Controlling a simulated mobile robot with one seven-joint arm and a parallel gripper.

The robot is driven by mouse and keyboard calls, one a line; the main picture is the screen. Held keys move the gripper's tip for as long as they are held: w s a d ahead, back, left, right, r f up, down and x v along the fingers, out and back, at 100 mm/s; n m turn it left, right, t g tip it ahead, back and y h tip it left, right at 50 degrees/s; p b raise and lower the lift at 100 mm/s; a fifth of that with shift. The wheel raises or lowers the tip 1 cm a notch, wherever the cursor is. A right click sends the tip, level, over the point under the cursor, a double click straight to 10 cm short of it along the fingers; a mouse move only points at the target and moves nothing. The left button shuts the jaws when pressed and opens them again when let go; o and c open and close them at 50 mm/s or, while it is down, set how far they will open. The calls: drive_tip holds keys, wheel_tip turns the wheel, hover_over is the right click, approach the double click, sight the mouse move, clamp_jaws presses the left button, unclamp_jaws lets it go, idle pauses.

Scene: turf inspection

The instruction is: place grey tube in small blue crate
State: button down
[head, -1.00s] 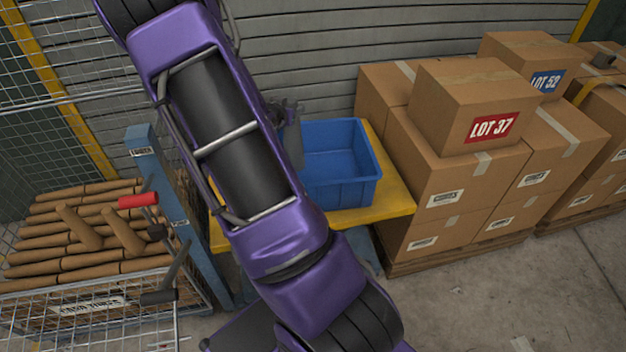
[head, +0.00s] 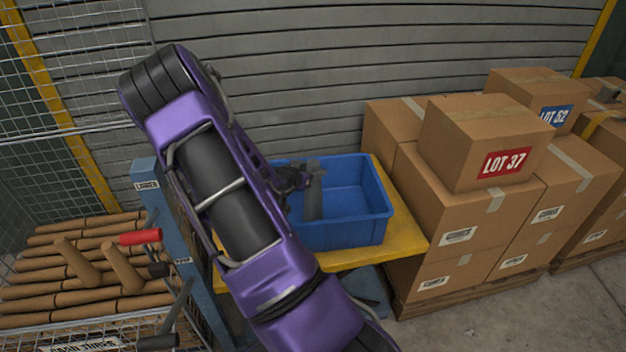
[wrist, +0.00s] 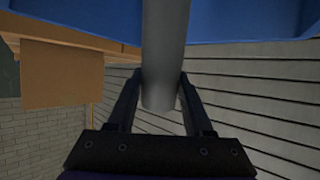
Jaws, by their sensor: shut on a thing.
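The small blue crate (head: 350,228) sits on a yellow-topped stand, open side up. It also shows along the top of the wrist view (wrist: 255,20). My gripper (head: 304,180) is at the left part of the crate in the head view, partly hidden by my purple arm. It is shut on the grey tube (head: 314,200), which hangs upright with its lower part within the crate's outline. In the wrist view the grey tube (wrist: 164,50) runs between the two fingers of my gripper (wrist: 161,88). I cannot tell whether the tube touches the crate floor.
Stacked cardboard boxes (head: 460,210) stand right of the yellow stand top (head: 408,238). A blue post (head: 172,230) and a wire cage with brown tubes (head: 80,262) are at left. A red-handled lever (head: 140,238) juts out near the post. A slatted shutter (head: 300,70) is behind.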

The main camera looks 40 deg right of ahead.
drive_tip(key=shift+f, duration=1.2)
drive_tip(key=shift+f+b, duration=0.25)
drive_tip(key=shift+b, duration=0.05)
drive_tip(key=shift+c, duration=1.5)
unclamp_jaws()
drive_tip(key=shift+r, duration=0.15)
drive_tip(key=p+v, duration=0.2)
drive_tip(key=v, duration=1)
drive_tip(key=shift+r, duration=0.1)
